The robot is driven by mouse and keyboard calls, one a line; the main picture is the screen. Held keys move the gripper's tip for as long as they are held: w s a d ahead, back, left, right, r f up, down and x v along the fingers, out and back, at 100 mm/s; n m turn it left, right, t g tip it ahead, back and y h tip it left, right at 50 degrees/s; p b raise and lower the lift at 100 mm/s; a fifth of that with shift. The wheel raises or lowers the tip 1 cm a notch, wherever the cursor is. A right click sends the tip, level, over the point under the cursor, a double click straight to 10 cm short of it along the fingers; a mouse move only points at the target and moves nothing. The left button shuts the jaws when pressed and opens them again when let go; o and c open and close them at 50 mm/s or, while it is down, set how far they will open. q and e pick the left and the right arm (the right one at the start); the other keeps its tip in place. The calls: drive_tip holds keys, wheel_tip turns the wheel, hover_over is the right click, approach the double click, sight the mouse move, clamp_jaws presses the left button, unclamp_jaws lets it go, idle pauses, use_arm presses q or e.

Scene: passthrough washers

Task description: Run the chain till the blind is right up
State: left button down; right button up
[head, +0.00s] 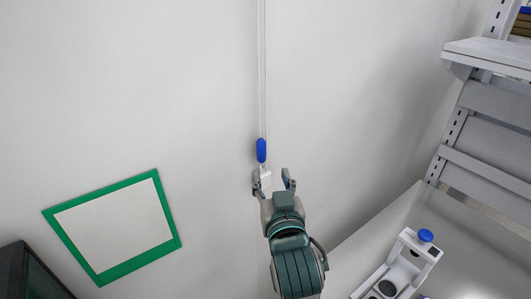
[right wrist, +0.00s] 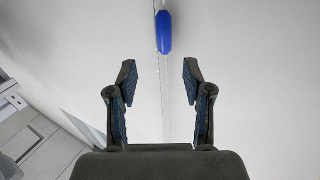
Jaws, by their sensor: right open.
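A thin pale chain (head: 262,70) hangs down the wall as two close strands. A blue connector (head: 261,150) sits low on it, with a small white piece (head: 265,180) just below. My right gripper (head: 272,176) is at the white piece, fingers open. In the right wrist view the open right gripper (right wrist: 160,85) has the chain (right wrist: 166,95) running between its fingers, apart from both; the blue connector (right wrist: 164,33) is beyond the fingertips. The blind itself is not in view. My left gripper is not in view.
A green-framed white panel (head: 112,226) is on the wall at left, with a dark box (head: 30,275) below it. At right are a shelf rack (head: 490,55) and a white device with a blue knob (head: 425,236). The wall around the chain is clear.

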sight(261, 153)
drive_tip(key=w+a, duration=0.1)
drive_tip(key=w, duration=0.1)
drive_tip(key=w+a, duration=0.1)
drive_tip(key=w, duration=0.2)
drive_tip(key=w+p, duration=0.1)
drive_tip(key=w, duration=0.2)
drive_tip(key=shift+w+a, duration=0.25)
drive_tip(key=shift+a, duration=0.15)
drive_tip(key=shift+w+d, duration=0.1)
drive_tip(key=shift+w, duration=0.25)
drive_tip(key=shift+w+d, duration=0.15)
drive_tip(key=shift+d, duration=0.3)
drive_tip(key=c, duration=0.8)
drive_tip(key=shift+a, duration=0.3)
clamp_jaws()
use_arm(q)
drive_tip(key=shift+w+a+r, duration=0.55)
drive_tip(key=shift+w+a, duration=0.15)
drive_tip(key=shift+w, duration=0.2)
